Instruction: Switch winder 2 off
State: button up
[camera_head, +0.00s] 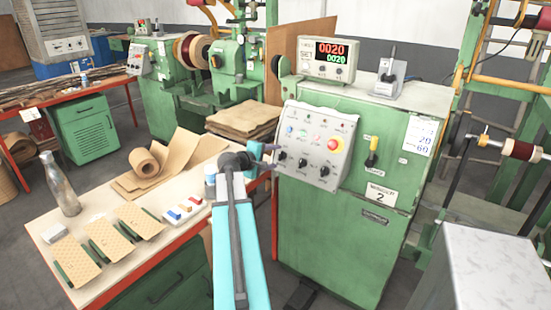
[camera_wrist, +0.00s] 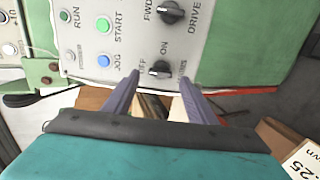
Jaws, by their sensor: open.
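Winder 2 is a green cabinet (camera_head: 345,235) with a plate reading 2 (camera_head: 380,194). Its grey control panel (camera_head: 318,128) carries buttons, a row of black knobs and a red stop button (camera_head: 334,145). In the wrist view, the black OFF/ON knob (camera_wrist: 159,70) lies just ahead of my fingertips, about midway between them. I cannot tell which mark it points to. My gripper (camera_wrist: 160,80) is open and empty; it also shows in the head view (camera_head: 272,156), at the panel's lower left corner. Whether the fingers touch the panel is unclear.
The DRIVE knob (camera_wrist: 171,12) and the blue JOG button (camera_wrist: 104,61) are close to my fingers. The counter (camera_head: 326,59) on the cabinet shows 0020 twice. A yellow-handled lever (camera_head: 372,152) is right of the panel. A workbench (camera_head: 110,270) with paper and coil parts stands at left.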

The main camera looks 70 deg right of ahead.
jog(key=b+v, duration=0.1)
jog(key=v, duration=1.1)
jog(key=shift+b, duration=0.35)
jog(key=shift+f, duration=0.1)
jog(key=w+a+f+n+t+y, duration=0.1)
jog(key=w+a+f+y, duration=0.1)
jog(key=w+a+f, duration=0.55)
jog(key=w+a+f+t+y, duration=0.15)
jog(key=a+f, duration=0.35)
jog(key=f, duration=0.6)
jog(key=w+a+f+n+y, duration=0.1)
jog(key=w+a+f+y, duration=0.1)
jog(key=w+a+f, duration=0.45)
jog(key=a+f+y, duration=0.2)
jog(key=a+f, duration=0.9)
jog(key=f, duration=0.1)
jog(key=s+a+f+n+g+y, duration=0.15)
jog(key=s+a+f, duration=0.25)
jog(key=a+f, duration=0.45)
jog(key=s+a+f+m+y, duration=0.1)
jog(key=s+a+f+y, duration=0.15)
jog(key=a+f, duration=0.65)
jog(key=s+a+f+g+y, duration=0.2)
jog(key=s+a+f, duration=0.1)
jog(key=s+a, duration=1)
jog(key=a, duration=0.4)
jog(key=shift+s+f+g, duration=0.25)
jog(key=shift+f+g, duration=0.15)
